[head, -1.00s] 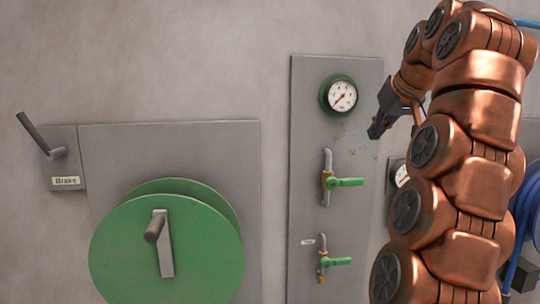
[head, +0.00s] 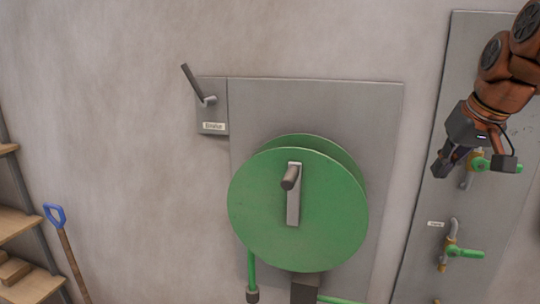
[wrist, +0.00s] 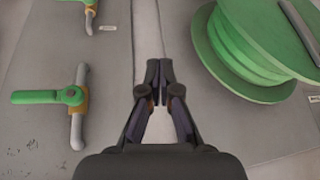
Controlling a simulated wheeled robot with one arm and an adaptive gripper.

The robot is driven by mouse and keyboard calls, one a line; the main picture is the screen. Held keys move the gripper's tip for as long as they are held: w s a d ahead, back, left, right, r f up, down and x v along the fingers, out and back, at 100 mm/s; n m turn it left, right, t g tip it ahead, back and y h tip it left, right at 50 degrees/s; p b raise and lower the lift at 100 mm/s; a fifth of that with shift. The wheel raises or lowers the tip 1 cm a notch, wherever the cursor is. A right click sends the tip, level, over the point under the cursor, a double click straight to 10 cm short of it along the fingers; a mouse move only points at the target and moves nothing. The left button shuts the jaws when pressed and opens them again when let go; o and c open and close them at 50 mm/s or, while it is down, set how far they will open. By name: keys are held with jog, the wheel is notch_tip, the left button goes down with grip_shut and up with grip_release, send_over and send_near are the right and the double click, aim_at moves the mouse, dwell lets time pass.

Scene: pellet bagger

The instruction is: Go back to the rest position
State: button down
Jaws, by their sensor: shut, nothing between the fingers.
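My gripper (head: 441,170) is at the right of the head view, at the end of my copper arm, in front of the grey valve panel (head: 425,215). It is shut and empty. In the wrist view its two dark fingers (wrist: 158,75) meet at the tips. Behind it in the head view, the upper green-handled valve (head: 484,166) is partly covered by the gripper. It shows clearer in the wrist view (wrist: 50,97), left of the fingers. The fingers appear apart from the panel and the valve.
A green hose reel (head: 330,215) with a crank stands left of my gripper; in the wrist view its rim (wrist: 215,50) is close on the right. The wall between is bare.

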jog(key=s+a+f+n+g, duration=0.1)
jog(key=s+a+f+g, duration=0.1)
jog(key=s+a+f, duration=0.45)
jog(key=s+a+f+g, duration=0.2)
jog(key=s+a+f, duration=0.1)
jog(key=a+f, duration=0.55)
jog(key=s+a+f+g, duration=0.2)
jog(key=s+f+g, duration=0.1)
jog(key=s+f, duration=1.3)
jog(key=shift+s+f, duration=0.25)
jog(key=shift+s, duration=0.5)
